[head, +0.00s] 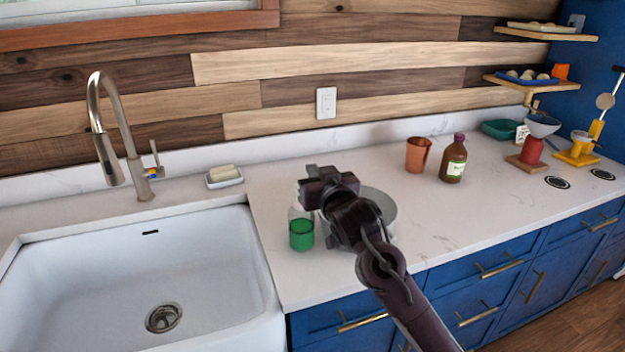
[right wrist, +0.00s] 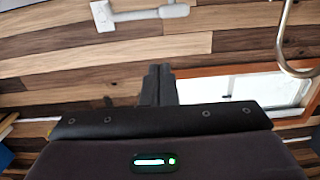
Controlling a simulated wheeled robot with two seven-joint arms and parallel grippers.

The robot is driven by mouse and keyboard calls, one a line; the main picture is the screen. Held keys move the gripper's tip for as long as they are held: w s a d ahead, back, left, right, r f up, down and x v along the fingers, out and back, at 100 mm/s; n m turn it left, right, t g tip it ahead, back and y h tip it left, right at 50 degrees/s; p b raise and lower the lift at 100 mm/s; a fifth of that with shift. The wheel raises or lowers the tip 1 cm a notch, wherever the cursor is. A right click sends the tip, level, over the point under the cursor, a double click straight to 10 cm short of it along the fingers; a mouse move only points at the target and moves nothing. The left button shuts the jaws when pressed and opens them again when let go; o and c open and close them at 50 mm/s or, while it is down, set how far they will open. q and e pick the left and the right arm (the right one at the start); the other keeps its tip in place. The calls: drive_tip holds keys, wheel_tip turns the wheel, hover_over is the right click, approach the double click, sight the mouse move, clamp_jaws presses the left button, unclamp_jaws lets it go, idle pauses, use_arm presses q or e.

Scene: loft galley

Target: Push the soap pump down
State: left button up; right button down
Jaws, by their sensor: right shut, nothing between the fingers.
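The soap bottle (head: 301,234) is clear with green liquid and stands upright on the counter, right of the sink. In the head view its top is hidden behind my right gripper (head: 312,188), which is over and just beside it. In the right wrist view, which is upside down, my right gripper's fingers (right wrist: 158,84) are together and empty. A white spout, which looks like the pump head (right wrist: 172,11), shows at the top edge, apart from the fingers in the picture. I cannot tell if anything touches the pump. My left gripper is not in view.
A grey round bowl or plate (head: 380,202) is partly behind my right arm. The sink (head: 120,280), faucet (head: 122,140) and sponge dish (head: 224,178) are to the left. A copper cup (head: 417,155) and a brown bottle (head: 453,160) stand further right, with clear counter in front.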

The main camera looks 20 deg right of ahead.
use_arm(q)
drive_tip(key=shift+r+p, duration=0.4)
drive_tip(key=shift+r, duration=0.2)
use_arm(e)
drive_tip(key=f, duration=0.2)
drive_tip(key=w+f, duration=0.1)
drive_tip(key=f, duration=0.1)
drive_tip(key=shift+w, duration=0.15)
drive_tip(key=shift+f, duration=0.1)
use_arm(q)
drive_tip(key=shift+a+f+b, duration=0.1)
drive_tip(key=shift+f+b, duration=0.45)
use_arm(e)
wheel_tip(320, 180, down, 2)
drive_tip(key=shift+f, duration=0.25)
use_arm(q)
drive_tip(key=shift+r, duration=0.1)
